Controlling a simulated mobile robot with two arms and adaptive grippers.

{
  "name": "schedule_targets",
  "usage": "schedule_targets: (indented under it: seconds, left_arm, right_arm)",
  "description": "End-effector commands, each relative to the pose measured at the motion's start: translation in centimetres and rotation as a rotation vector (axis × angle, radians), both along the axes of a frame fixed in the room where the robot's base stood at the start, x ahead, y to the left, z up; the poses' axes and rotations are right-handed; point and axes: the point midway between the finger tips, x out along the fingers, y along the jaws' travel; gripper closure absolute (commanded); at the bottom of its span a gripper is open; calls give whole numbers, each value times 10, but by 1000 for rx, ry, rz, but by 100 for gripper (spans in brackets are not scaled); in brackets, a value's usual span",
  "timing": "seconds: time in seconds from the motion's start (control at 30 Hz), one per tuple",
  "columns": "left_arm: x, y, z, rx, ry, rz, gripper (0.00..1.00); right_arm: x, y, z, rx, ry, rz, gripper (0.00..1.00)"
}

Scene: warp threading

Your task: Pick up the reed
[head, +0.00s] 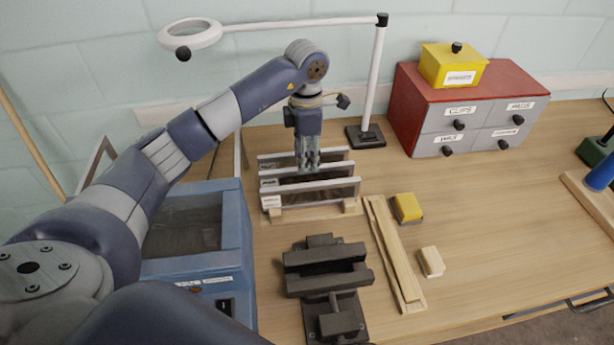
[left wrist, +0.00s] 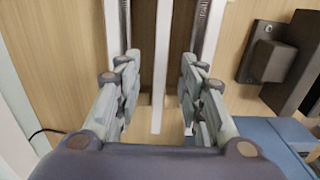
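Several flat reeds with pale rails and dark middles stand upright in a row in a wooden rack (head: 287,213). The front reed (head: 335,192), a middle reed (head: 338,167) and a back reed (head: 275,162) show in the head view. My left gripper (head: 308,166) points down over the rack, its fingers low among the reeds. In the left wrist view the left gripper (left wrist: 160,85) is open, with a finger on each side of the middle reed's pale rail (left wrist: 161,50). A gap shows on both sides of that rail. The right gripper is out of view.
A blue machine (head: 238,225) stands left of the rack and a dark vise (head: 325,268) in front. Wooden strips (head: 390,245), a yellow block (head: 406,207) and a pale block (head: 431,261) lie right. A lamp post (head: 374,85) and red drawer cabinet (head: 408,110) stand behind.

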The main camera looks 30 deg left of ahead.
Motion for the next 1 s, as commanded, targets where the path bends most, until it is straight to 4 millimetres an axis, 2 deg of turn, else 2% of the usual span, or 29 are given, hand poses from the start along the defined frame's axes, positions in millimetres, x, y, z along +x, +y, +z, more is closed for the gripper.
schedule_targets:
  seconds: [0.17, 0.27, 0.4, 0.7, 0.87, 1.0]
  left_arm:
    - [-1, -2, -14, -1, 4, 1, 63]
    - [-2, -3, -29, -1, 7, 0, 63]
    - [-1, -3, -48, 0, 2, 1, 63]
    - [0, -2, -54, 1, -1, 0, 63]
    - [0, -2, -54, 1, -1, 0, 100]
    - [0, -2, -54, 1, -1, 0, 100]
  right_arm:
    - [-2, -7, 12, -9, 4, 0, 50]
    - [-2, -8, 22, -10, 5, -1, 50]
    - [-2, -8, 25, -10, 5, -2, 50]
    - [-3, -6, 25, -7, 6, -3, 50]
    - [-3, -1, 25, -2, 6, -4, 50]
    - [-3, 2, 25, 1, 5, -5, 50]
